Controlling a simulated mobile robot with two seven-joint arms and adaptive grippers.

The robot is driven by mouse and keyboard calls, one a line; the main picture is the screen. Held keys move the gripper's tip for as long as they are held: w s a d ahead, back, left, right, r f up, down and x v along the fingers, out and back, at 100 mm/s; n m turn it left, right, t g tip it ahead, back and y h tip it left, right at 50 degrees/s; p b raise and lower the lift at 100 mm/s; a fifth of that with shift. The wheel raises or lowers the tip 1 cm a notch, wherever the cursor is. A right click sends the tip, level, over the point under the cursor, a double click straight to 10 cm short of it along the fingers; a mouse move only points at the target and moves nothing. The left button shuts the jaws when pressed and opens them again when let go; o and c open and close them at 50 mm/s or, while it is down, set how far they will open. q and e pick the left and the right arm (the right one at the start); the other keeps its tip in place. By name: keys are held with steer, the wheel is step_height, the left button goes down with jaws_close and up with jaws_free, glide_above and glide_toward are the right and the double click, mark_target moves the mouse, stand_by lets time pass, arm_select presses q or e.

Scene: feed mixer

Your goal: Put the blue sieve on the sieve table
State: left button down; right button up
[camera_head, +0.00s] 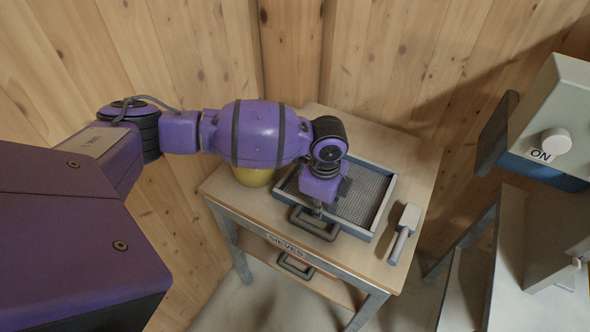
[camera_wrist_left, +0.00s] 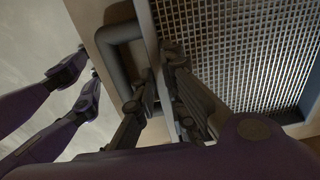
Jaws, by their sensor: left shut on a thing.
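The blue sieve (camera_head: 368,192) has a blue-grey frame around a grey mesh. It lies on top of the wooden sieve table (camera_head: 225,190), whose front edge is labelled SIEVES. Its dark handle (camera_head: 315,232) points toward the table's front edge. In the left wrist view the fingers (camera_wrist_left: 168,98) are close together beside the handle (camera_wrist_left: 112,58) and the mesh (camera_wrist_left: 245,45). My wrist hides part of the sieve's left side.
A grey hand tool (camera_head: 404,232) lies right of the sieve. A yellow round object (camera_head: 252,176) is partly hidden under my left arm. Another handle (camera_head: 296,266) shows at the lower shelf. A grey machine with an ON knob (camera_head: 556,141) stands at right. Wooden walls enclose the back.

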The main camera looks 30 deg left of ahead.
arm_select(q)
steer(key=shift+w+r, duration=0.1)
steer(key=shift+r, duration=0.05)
steer(key=c, duration=1.8)
jaws_free()
step_height(320, 180, up, 12)
steer(key=shift+s+p, duration=0.2)
steer(key=shift+p, duration=0.2)
